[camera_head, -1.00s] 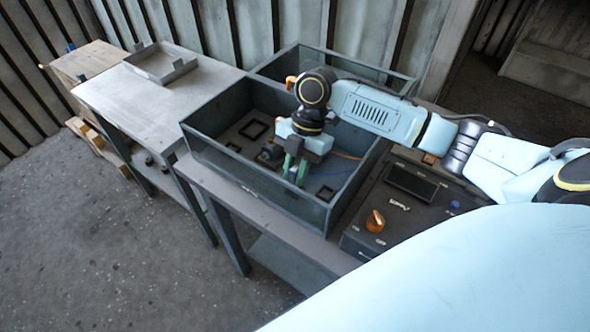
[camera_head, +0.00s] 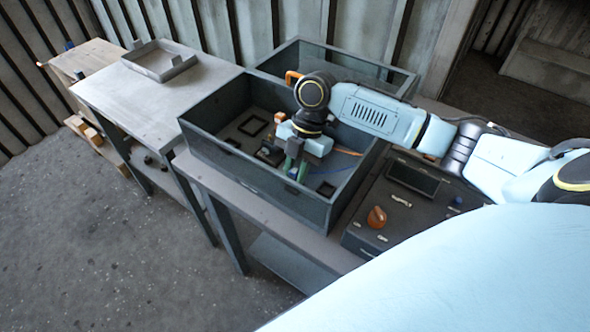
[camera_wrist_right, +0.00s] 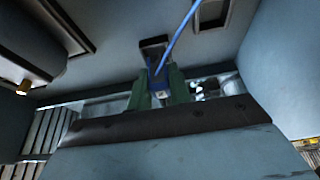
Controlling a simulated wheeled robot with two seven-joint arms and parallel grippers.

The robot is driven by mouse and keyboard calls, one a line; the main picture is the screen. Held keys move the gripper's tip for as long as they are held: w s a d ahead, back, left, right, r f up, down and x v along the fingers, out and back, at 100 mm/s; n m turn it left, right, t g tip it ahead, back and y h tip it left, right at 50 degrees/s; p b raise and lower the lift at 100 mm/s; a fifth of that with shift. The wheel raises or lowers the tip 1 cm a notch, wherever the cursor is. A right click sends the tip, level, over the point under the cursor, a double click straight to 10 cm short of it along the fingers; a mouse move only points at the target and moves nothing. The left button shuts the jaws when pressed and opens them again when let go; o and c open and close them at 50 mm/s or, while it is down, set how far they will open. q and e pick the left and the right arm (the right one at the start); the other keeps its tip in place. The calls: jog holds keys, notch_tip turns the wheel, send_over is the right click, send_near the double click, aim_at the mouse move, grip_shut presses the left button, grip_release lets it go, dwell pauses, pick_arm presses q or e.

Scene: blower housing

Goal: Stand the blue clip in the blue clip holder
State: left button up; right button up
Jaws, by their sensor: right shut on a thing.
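My right gripper (camera_head: 296,170) reaches down into the front dark bin (camera_head: 262,181). In the right wrist view its green fingers (camera_wrist_right: 161,95) are shut on the blue clip (camera_wrist_right: 157,76). A blue cable (camera_wrist_right: 179,36) runs up from the clip. A small dark square frame (camera_wrist_right: 154,43) lies just beyond the clip; I cannot tell whether it is the blue clip holder, nor whether the clip touches it. In the head view the clip is mostly hidden by the gripper. My left gripper is not in view.
Square dark frames (camera_head: 252,126) and a dark block (camera_head: 269,154) sit on the bin floor near the gripper. A second bin (camera_head: 345,60) stands behind. A control panel with an orange knob (camera_head: 377,217) is to the right. A shallow tray (camera_head: 160,60) rests on the left table.

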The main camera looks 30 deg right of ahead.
jog(key=shift+f, duration=0.2)
dwell(0.5)
jog(key=shift+f, duration=0.4)
dwell(0.5)
jog(key=o, duration=0.8)
jog(key=shift+o, duration=0.2)
jog(key=v, duration=1.3)
jog(key=shift+r, duration=0.15)
jog(key=shift+w+d+p, duration=0.1)
jog(key=shift+d+p, duration=0.05)
jog(key=shift+p, duration=0.15)
